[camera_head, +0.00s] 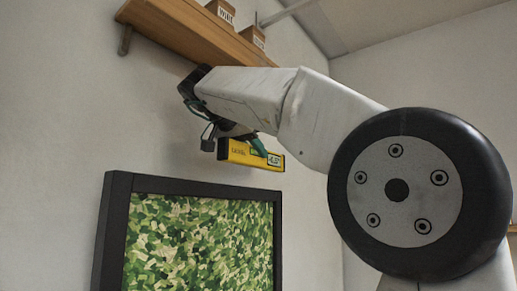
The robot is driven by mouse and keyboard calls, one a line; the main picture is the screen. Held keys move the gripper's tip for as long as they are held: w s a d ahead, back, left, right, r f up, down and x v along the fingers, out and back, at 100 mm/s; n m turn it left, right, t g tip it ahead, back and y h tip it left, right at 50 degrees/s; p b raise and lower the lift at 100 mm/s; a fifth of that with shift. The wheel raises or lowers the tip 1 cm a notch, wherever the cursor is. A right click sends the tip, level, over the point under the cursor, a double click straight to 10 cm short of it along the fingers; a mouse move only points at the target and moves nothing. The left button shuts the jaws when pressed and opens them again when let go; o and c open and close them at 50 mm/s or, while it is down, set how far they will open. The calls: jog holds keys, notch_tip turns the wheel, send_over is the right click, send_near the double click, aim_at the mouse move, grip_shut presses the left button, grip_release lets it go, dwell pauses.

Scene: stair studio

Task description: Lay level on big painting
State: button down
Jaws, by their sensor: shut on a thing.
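A yellow level (238,153) with a small display at its right end is held in my gripper (234,137). My gripper is shut on the level; its fingers are partly hidden by the level and the arm. The big painting (200,238) hangs on the wall below, with a dark frame and a green camouflage-like pattern. The level appears above the painting's top frame edge (200,188), with a gap between them in the picture. The level looks slightly tilted in this view. The lower part of the painting is out of view.
A wooden shelf (190,32) on a bracket is on the wall above my gripper. Small wooden blocks, one labelled (224,12), stand on it. The wall left of the painting is bare. My arm covers much of the right side.

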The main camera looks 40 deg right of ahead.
jog(key=shift+w+a+f, duration=0.2)
jog(key=shift+w+f, duration=0.05)
jog(key=shift+w, duration=0.8)
jog(key=shift+w+a+f, duration=0.2)
jog(key=shift+w+a, duration=0.05)
jog(key=shift+w, duration=0.75)
jog(key=shift+w+a+f, duration=0.2)
jog(key=shift+w+f, duration=0.05)
jog(key=shift+w, duration=0.8)
jog(key=shift+f, duration=1.3)
jog(key=shift+f, duration=0.2)
jog(key=c, duration=1.1)
grip_release()
jog(key=shift+a, duration=0.1)
jog(key=v, duration=0.7)
jog(key=shift+s+a+r, duration=0.1)
jog(key=shift+a+r, duration=0.1)
jog(key=shift+a, duration=0.1)
